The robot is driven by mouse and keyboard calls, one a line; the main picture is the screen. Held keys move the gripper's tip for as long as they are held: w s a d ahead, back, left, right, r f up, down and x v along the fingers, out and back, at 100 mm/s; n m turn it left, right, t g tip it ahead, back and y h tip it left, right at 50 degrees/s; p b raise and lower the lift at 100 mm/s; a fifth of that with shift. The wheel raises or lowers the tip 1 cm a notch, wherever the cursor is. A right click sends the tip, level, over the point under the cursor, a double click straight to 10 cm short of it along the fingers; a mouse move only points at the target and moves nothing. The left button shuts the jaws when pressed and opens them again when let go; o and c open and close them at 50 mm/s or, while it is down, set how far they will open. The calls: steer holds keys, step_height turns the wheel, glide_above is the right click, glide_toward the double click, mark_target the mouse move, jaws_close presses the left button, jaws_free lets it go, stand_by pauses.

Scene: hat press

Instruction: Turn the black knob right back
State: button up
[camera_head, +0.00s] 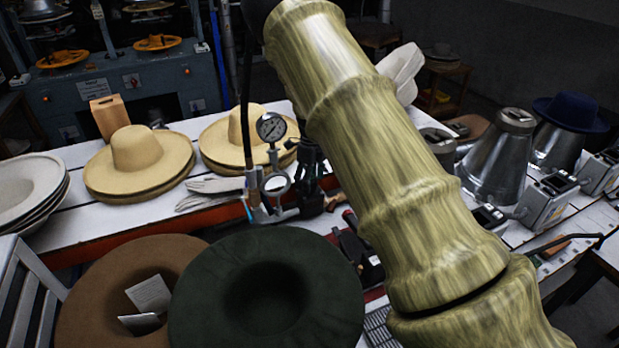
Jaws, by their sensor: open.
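Dark parts (310,165) sit just right of the gauges, close against the edge of my arm in the picture. I cannot tell for sure which of these dark parts is the black knob, or which way it is turned. My arm's large, mottled yellow-green links cross the view from lower right to top centre and hide what lies behind them. I cannot make out my gripper in this view.
Straw hats (139,160) and pale gloves (210,186) lie on the white bench (120,222). A dark green hat (200,300) and a brown hat (95,285) are in front. Metal cones (497,160) stand at right. A black hose (246,85) hangs beside the gauge.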

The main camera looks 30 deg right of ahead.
steer(key=shift+f, duration=0.25)
steer(key=c, duration=1)
